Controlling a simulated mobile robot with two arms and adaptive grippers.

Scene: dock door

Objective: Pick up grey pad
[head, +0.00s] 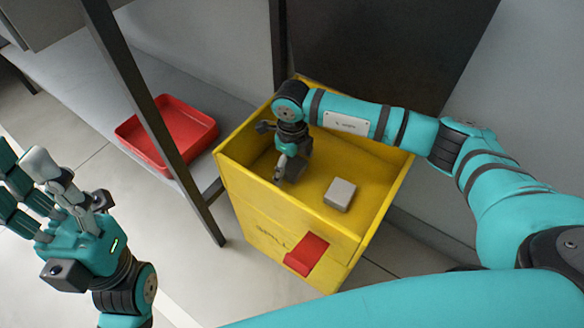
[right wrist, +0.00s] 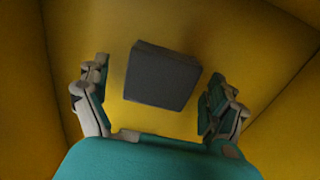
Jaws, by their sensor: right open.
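The grey pad (head: 340,194) lies on the floor of the yellow bin (head: 236,185), toward its near right side in the head view. In the right wrist view the pad (right wrist: 162,77) looks dark and square and sits between and beyond the two sides of my fingers. My right gripper (head: 282,172) reaches down inside the bin, to the left of the pad. It is open and empty in the right wrist view (right wrist: 157,85), apart from the pad. My left gripper (head: 55,185) is outside the bin at far left; its opening is unclear.
The bin's walls surround my right gripper. A red tray (head: 140,137) sits on a grey shelf (head: 95,88) left of the bin, behind a dark post (head: 150,115). A red piece (head: 306,255) is on the bin's front. A dark panel (head: 385,50) stands behind.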

